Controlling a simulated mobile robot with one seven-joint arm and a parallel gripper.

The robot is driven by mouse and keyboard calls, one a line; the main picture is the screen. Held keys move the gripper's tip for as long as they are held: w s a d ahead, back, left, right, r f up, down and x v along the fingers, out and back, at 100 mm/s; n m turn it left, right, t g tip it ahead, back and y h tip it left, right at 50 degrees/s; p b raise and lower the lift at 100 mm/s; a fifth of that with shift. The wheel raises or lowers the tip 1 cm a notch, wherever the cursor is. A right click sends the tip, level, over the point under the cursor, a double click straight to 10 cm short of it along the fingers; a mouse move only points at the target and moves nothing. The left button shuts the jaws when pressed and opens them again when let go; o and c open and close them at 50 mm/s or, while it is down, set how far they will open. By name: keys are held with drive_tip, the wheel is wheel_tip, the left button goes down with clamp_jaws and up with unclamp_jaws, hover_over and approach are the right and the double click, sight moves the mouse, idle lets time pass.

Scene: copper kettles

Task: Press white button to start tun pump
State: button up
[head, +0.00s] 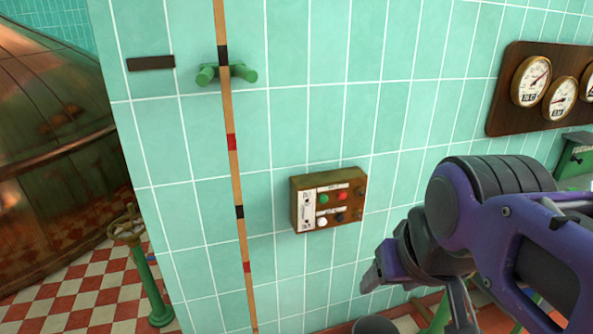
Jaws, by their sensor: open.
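A brown control box (349,211) is fixed to the green tiled wall near the middle of the head view. The white button (321,222) is at its lower left, below a green button (323,198). A red button (343,196) and a dark button (340,217) sit to their right. The labels are too small to read. My gripper (374,276) is open at the end of my purple arm, below and right of the box, with clear space between them in the picture. Its fingers show only in part.
A banded wooden pole (238,209) stands upright against the wall left of the box, by a green bracket (243,74). Round gauges on a wooden board (514,60) hang at upper right. A copper kettle (50,130) and green post (150,285) stand at left.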

clamp_jaws()
idle(1.7)
